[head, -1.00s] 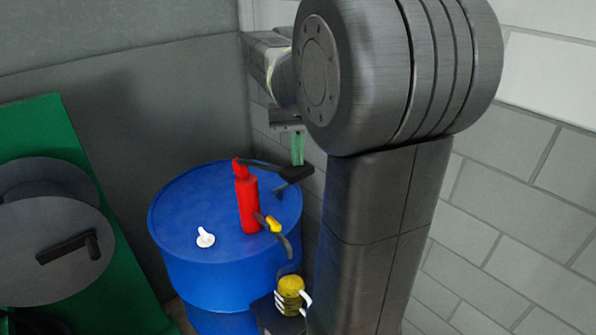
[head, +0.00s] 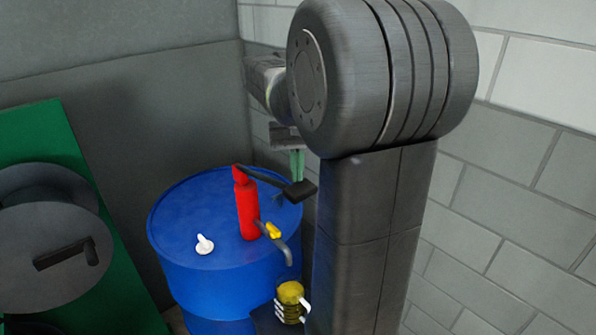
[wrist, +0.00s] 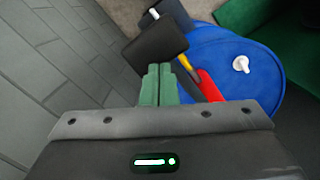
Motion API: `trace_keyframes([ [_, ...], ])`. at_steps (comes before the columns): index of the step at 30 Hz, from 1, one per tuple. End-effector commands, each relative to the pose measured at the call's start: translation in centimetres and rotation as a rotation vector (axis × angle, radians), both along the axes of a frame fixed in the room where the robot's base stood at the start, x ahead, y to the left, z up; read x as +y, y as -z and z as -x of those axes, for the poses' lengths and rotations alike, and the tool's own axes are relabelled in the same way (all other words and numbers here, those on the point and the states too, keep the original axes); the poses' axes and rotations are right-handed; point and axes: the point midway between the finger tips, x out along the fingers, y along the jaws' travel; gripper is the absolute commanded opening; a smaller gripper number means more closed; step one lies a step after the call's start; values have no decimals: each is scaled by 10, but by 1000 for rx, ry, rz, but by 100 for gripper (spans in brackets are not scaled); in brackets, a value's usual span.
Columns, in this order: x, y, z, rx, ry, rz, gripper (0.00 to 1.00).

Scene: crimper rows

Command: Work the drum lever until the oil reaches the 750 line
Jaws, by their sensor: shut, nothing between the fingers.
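A red hand pump (head: 247,208) stands upright on the blue drum (head: 185,225). Its black lever slopes down to the right and ends in a dark paddle (head: 300,190). The paddle also shows in the wrist view (wrist: 155,45). My gripper (head: 297,176) is shut and empty, its green fingers pointing down at the paddle; in the wrist view the fingertips (wrist: 158,70) meet the paddle's near edge. Contact is hard to judge. A grey spout with a yellow part (head: 274,232) hangs over a jug (head: 290,294) holding yellow oil. The 750 line is not readable.
A white cap (head: 204,244) sits on the drum top. A green panel with a grey disc and black crank (head: 70,254) stands at the left. A block wall (head: 510,200) is close on the right. The jug rests on a dark stand beside the drum.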

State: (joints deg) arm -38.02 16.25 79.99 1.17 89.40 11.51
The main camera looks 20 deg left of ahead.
Motion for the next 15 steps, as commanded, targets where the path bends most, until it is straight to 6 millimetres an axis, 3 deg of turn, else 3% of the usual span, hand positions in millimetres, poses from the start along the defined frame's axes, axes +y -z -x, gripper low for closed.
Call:
trace_keyframes([
  [2,4,-9,-9,1,1,1,0],
  [6,9,-9,-19,0,1,0,0],
  [15,9,-8,-18,0,0,0,0],
])
